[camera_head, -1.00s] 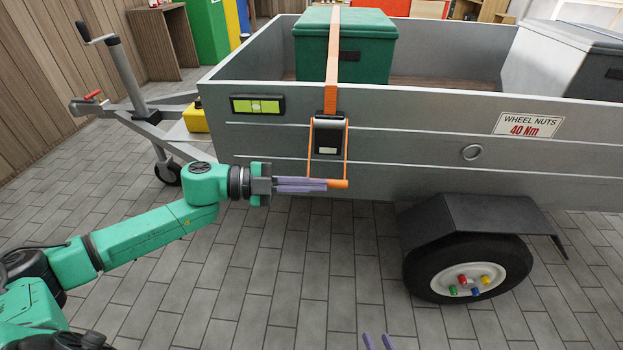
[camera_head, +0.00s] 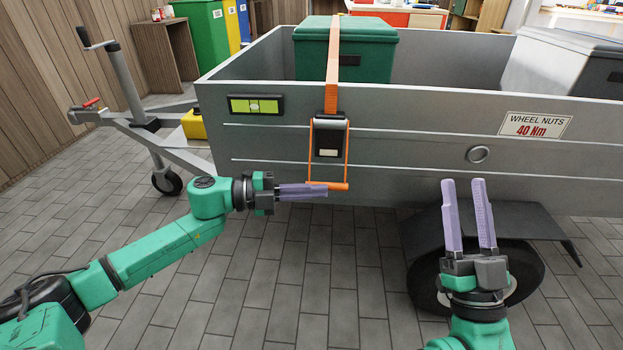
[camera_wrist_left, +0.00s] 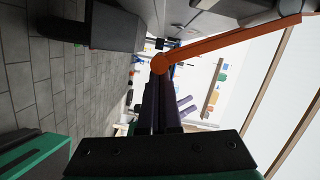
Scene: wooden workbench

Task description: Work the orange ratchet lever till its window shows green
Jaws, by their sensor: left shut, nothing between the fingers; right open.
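The orange ratchet lever (camera_head: 347,160) hangs down the trailer's side from a black ratchet body (camera_head: 329,133), with its crossbar at the bottom. A small window (camera_head: 328,153) on the black body looks pale, not green. An orange strap (camera_head: 333,60) runs up from the ratchet over a green box (camera_head: 369,55). My left gripper (camera_head: 326,190) is shut and empty, its purple fingertips at the crossbar's left part; I cannot tell whether they touch. The left wrist view shows the lever (camera_wrist_left: 225,43) just past the fingertips. My right gripper (camera_head: 461,182) is open and empty, right of the lever.
The grey trailer wall (camera_head: 400,140) carries a green-yellow level (camera_head: 256,105) and a "WHEEL NUTS 40 Nm" label (camera_head: 535,125). A black mudguard (camera_head: 530,225) and wheel lie behind my right gripper. The paved floor (camera_head: 290,270) between my arms is clear.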

